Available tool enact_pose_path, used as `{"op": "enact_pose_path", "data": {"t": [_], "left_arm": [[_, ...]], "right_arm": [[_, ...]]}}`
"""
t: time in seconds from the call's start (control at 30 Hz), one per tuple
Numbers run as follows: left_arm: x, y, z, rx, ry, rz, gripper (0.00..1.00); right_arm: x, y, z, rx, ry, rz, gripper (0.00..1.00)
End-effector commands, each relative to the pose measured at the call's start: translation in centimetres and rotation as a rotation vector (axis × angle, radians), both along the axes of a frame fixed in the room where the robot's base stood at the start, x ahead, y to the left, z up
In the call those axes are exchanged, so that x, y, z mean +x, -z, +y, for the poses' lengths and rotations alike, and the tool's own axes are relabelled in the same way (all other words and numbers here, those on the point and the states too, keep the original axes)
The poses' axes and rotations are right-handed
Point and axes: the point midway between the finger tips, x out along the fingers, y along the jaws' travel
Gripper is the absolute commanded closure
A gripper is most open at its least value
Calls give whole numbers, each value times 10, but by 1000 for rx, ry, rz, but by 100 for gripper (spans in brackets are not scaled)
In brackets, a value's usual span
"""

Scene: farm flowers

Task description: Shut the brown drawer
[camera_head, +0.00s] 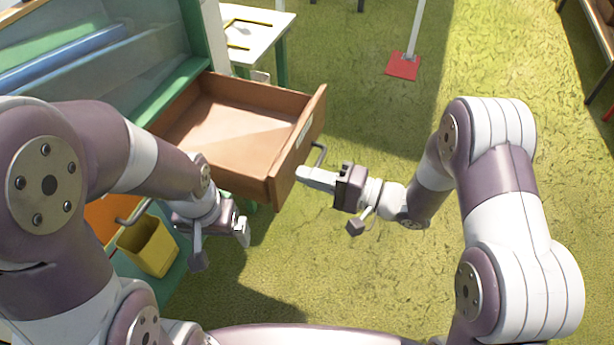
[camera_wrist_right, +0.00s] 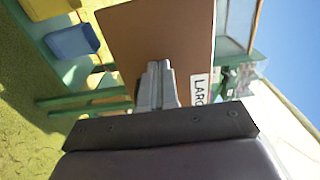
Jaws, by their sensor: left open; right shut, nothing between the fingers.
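The brown drawer (camera_head: 230,125) stands pulled out from the green cabinet (camera_head: 187,92) in the head view, and its inside looks empty. Its front panel faces right and carries a white label and a dark handle (camera_head: 319,155). In the right wrist view the drawer front (camera_wrist_right: 165,40) fills the upper middle. My right gripper (camera_head: 303,176) is shut and empty, with its fingertips at or very close to the drawer front, beside the handle; contact cannot be told. It also shows in the right wrist view (camera_wrist_right: 158,75). My left gripper (camera_head: 222,250) is open, below and left of the drawer.
A yellow bin (camera_head: 149,245) stands on a green ledge below the drawer, near my left gripper. A white table (camera_head: 255,30) is behind the cabinet. A pole on a red base (camera_head: 403,66) stands on the grass. The grass right of the drawer is open.

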Motion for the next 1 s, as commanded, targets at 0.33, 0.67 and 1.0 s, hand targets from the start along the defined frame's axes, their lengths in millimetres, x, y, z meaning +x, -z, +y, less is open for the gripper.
{"op": "enact_pose_path", "data": {"t": [0.33,0.67,1.0], "left_arm": [[0,2,0,0,0,0,6],[0,-4,0,0,0,0,6],[0,-23,0,0,0,0,6]], "right_arm": [[3,0,8,0,1,0,100],[6,-2,21,0,-2,-1,100],[33,-3,108,1,-6,-1,100]]}}
